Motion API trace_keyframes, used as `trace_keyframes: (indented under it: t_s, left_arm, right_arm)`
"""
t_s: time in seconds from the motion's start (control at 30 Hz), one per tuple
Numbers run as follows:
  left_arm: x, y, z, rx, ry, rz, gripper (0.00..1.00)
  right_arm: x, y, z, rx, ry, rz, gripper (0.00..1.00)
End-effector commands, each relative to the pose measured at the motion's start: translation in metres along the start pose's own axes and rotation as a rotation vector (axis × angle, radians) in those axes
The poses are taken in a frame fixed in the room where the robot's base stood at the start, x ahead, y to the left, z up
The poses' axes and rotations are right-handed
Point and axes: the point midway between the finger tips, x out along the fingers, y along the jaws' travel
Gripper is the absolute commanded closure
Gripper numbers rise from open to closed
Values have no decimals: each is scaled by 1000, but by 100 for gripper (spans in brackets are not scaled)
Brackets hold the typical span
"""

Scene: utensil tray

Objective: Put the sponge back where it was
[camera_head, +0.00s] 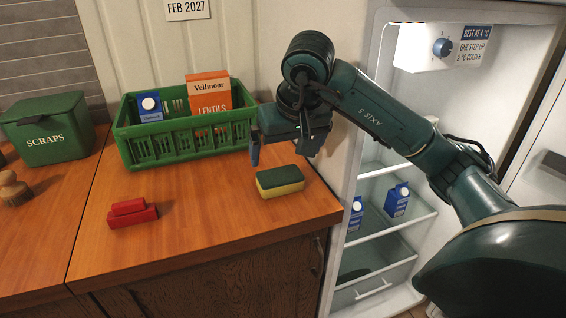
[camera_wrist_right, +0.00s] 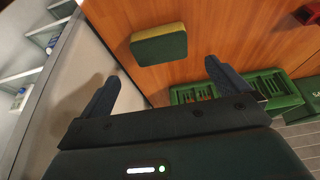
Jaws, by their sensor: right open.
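A green and yellow sponge (camera_head: 280,181) lies flat on the wooden counter near its right end, green side up. My right gripper (camera_head: 281,150) is above the counter, just behind and above the sponge, open and empty. In the right wrist view the sponge (camera_wrist_right: 159,45) lies beyond the two spread fingertips (camera_wrist_right: 160,82), apart from both. My left gripper is not in view.
A green crate (camera_head: 190,140) with a lentils box (camera_head: 209,97) and a blue-and-white carton (camera_head: 150,107) stands behind left. A red object (camera_head: 132,213) lies front left. A green scraps bin (camera_head: 48,130) is far left. An open fridge (camera_head: 400,235) stands right, past the counter edge.

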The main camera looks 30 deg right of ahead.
Motion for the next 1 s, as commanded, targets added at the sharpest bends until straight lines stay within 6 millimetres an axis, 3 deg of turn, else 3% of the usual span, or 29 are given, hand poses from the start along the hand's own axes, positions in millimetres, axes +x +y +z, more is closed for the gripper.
trace_keyframes:
  t_s: [0.1,0.27,1.0]
  left_arm:
    - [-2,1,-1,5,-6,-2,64]
    - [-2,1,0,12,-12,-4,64]
    - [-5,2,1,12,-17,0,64]
  right_arm:
    - [-21,0,-1,-1,3,1,0]
    - [-33,0,0,-1,1,0,0]
    - [-34,0,0,-1,-1,0,0]
